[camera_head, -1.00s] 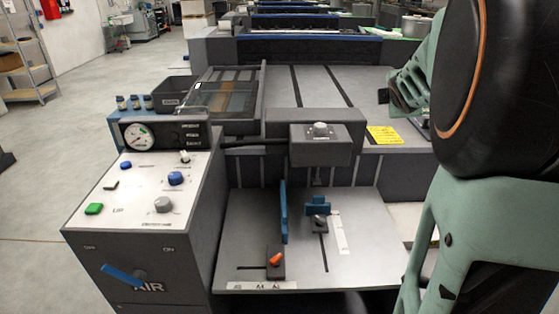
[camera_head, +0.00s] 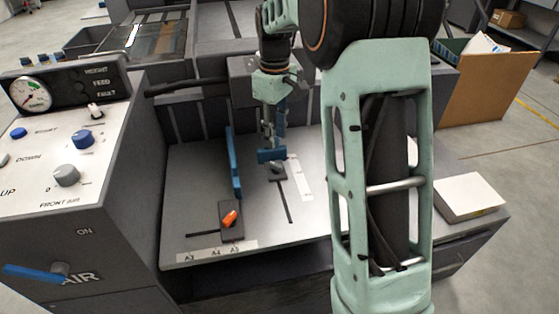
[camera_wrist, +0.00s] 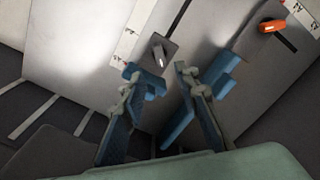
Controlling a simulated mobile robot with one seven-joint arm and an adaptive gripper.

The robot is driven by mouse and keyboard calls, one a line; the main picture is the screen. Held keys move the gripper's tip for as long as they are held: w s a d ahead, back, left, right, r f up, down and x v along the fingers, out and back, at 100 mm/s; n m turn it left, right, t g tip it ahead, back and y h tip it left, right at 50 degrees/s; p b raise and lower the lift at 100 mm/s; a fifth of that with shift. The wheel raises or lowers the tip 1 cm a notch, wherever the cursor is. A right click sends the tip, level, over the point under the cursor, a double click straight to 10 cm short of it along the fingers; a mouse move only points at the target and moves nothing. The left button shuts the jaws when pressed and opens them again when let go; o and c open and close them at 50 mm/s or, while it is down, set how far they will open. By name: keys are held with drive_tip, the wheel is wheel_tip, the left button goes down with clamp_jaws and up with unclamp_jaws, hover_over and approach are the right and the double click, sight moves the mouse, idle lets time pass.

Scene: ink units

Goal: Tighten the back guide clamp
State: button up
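The back guide clamp (camera_head: 278,173) is a small dark block with a grey lever, at the slot in the pale feed plate (camera_head: 200,190). It shows clearly in the wrist view (camera_wrist: 158,55). The blue back guide (camera_head: 270,156) stands just behind it. My gripper (camera_head: 272,140) points down above the guide. In the wrist view its two blue-padded fingers (camera_wrist: 158,75) are apart, with the clamp lever beyond the tips, seen through the gap. Nothing appears held. Whether a finger touches the back guide, I cannot tell.
The long blue side guide (camera_head: 233,160) stands close left of my gripper, with an orange-lever clamp (camera_head: 231,217) at its front end. The control panel (camera_head: 55,160) is at left. A paper stack (camera_head: 470,197) lies at right.

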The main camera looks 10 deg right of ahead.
sight(276, 164)
wheel_tip(276, 164, down, 10)
drive_tip(key=b, duration=0.3)
drive_tip(key=shift+r, duration=0.1)
clamp_jaws()
